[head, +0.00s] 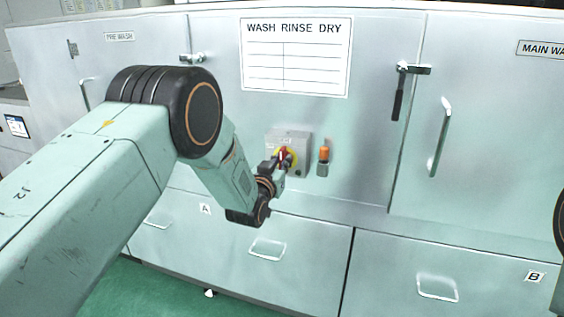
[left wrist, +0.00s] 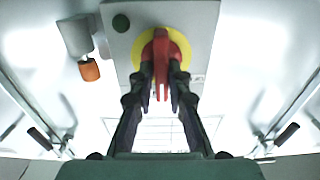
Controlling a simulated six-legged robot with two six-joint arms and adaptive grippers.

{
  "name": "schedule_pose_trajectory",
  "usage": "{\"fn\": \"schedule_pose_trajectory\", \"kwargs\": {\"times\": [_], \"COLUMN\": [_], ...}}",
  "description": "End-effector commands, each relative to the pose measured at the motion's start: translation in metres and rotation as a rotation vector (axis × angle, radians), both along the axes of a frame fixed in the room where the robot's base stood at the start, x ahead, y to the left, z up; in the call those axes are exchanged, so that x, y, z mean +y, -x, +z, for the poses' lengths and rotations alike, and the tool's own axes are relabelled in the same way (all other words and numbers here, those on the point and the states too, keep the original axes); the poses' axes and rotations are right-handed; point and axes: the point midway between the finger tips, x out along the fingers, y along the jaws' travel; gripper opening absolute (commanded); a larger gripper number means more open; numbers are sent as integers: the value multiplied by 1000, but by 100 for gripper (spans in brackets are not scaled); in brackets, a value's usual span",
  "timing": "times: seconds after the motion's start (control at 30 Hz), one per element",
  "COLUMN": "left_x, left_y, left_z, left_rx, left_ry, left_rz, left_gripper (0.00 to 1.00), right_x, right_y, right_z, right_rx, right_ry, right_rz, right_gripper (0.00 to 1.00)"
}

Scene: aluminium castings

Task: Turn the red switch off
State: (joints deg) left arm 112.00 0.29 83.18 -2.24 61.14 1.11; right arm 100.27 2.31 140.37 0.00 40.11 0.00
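The red switch (head: 283,155) sits on a yellow disc on a grey box (head: 301,141) fixed to the metal cabinet front. In the left wrist view the red switch handle (left wrist: 161,46) stands out from the yellow disc (left wrist: 143,54). My left gripper (head: 277,162) is at the switch and partly covers it in the head view. In the left wrist view its two dark fingers (left wrist: 162,80) lean inward, one on each side of the red handle, and appear shut on it. My right gripper is not in view.
An orange-capped fitting (head: 324,155) is mounted just right of the switch box; it also shows in the left wrist view (left wrist: 89,70). A black latch lever (head: 398,95) and a door handle (head: 440,137) stick out farther right. Drawers with handles (head: 268,249) lie below.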

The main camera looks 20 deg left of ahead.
Motion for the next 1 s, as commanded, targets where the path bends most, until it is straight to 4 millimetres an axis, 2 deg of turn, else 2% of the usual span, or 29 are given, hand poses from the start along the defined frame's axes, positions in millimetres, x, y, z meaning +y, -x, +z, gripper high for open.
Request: {"fn": "schedule_pose_trajectory", "kwargs": {"times": [0.1, 0.57, 0.77, 1.0], "left_x": [-2, -2, 0, 1], "left_y": [0, 0, 0, 1], "left_z": [0, 0, -1, -2], "left_rx": [-1, 1, 4, 12], "left_ry": [-3, 27, 128, 334], "left_rz": [-6, -5, -4, -4], "left_gripper": [0, 0, 0, 0], "right_x": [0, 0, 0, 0], "right_y": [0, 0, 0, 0], "right_z": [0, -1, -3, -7], "right_rx": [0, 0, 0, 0], "right_ry": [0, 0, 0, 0], "right_rz": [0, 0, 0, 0], "right_gripper": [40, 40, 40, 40]}}
